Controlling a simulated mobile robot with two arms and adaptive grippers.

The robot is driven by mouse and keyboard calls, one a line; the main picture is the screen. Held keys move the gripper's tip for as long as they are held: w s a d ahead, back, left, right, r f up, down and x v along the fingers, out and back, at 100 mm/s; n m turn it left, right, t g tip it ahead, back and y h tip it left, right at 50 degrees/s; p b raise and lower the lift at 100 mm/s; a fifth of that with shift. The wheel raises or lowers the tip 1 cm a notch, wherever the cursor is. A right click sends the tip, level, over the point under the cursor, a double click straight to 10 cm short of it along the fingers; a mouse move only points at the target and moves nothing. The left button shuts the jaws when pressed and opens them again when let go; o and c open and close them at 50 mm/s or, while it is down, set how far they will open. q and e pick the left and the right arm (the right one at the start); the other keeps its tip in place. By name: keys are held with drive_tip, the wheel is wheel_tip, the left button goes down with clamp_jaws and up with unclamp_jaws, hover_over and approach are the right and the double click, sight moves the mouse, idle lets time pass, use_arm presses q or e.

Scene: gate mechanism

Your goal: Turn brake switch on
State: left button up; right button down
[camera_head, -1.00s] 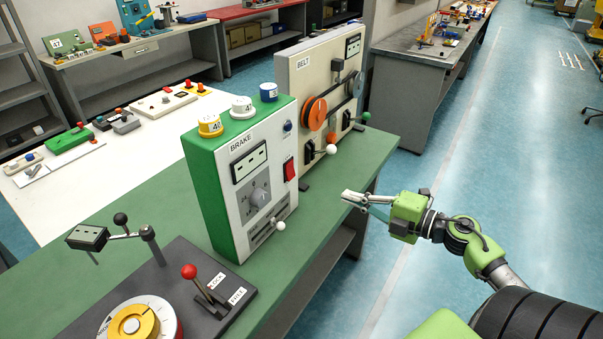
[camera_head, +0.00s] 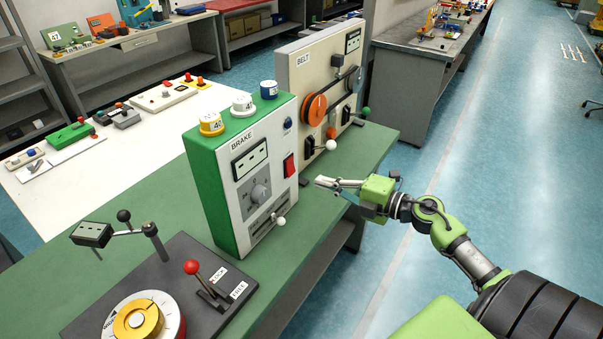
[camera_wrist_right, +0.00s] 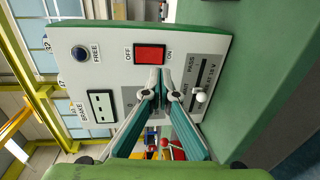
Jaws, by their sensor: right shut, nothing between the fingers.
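The brake box (camera_head: 228,205) is a green and white upright box labelled BRAKE on the green bench. Its red rocker switch (camera_head: 289,165) is on the right part of the front panel. In the right wrist view the red switch (camera_wrist_right: 150,54) lies between the words OFF and ON, just beyond my fingertips. My right gripper (camera_head: 318,181) is shut and empty, pointing left toward the panel, to the right of the switch and apart from it in the head view. In the wrist view its fingertips (camera_wrist_right: 161,72) overlap the panel near the switch's lower edge. My left gripper is not in view.
The panel also has a grey dial (camera_head: 260,193) and a white-knobbed slider (camera_head: 280,221). The belt unit (camera_head: 300,80) with a white-knobbed lever (camera_head: 331,145) stands behind. A red-knobbed lever base (camera_head: 190,267) is in front.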

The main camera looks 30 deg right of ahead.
sight(292, 173)
drive_tip(key=p+x, duration=0.1)
drive_tip(key=x, duration=0.6)
drive_tip(key=shift+w+a+p, duration=0.1)
drive_tip(key=shift+p, duration=0.3)
